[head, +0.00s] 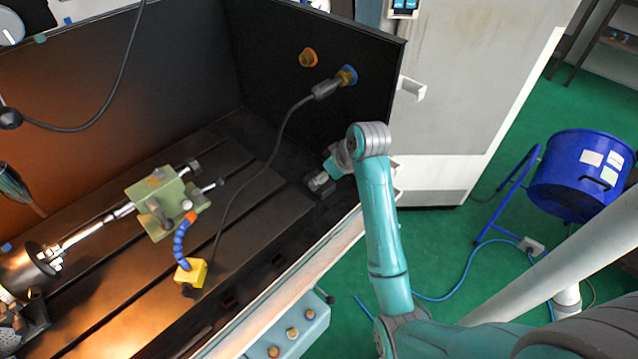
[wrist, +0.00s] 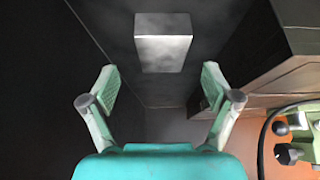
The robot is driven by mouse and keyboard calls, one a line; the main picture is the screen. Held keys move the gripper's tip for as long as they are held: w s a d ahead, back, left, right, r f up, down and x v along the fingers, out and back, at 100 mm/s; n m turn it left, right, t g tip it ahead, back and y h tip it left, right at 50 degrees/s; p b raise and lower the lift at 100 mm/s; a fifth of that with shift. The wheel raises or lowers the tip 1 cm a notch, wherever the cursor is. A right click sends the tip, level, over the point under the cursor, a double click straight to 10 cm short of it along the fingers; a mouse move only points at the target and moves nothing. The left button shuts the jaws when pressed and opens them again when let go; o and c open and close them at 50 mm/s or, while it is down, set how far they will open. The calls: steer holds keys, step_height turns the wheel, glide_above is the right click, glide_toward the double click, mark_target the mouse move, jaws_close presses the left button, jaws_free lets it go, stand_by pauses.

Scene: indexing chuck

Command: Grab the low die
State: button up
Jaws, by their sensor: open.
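The die looks to be a plain grey metal block (wrist: 163,52), at the top middle of the wrist view on a dark surface. My gripper (wrist: 160,87) is open and empty, its two pale green fingers spread wider than the block. The block lies beyond the fingertips, roughly centred between them, and is not touched. In the head view my gripper (head: 326,175) points down into the machine's right corner. A small grey block (head: 319,182) shows right at its tip, likely the same die; the fingers there are too small to read.
A dark panel (head: 310,70) stands behind my gripper. The slotted machine table (head: 100,225) carries a green fixture (head: 165,205) with knobs and a blue hose on a yellow block (head: 191,272). A black cable (head: 270,150) hangs from the panel. The pale front rail (head: 310,275) lies below.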

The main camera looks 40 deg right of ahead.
steer(key=shift+x, duration=1.7)
steer(key=shift+a, duration=0.1)
jaws_close()
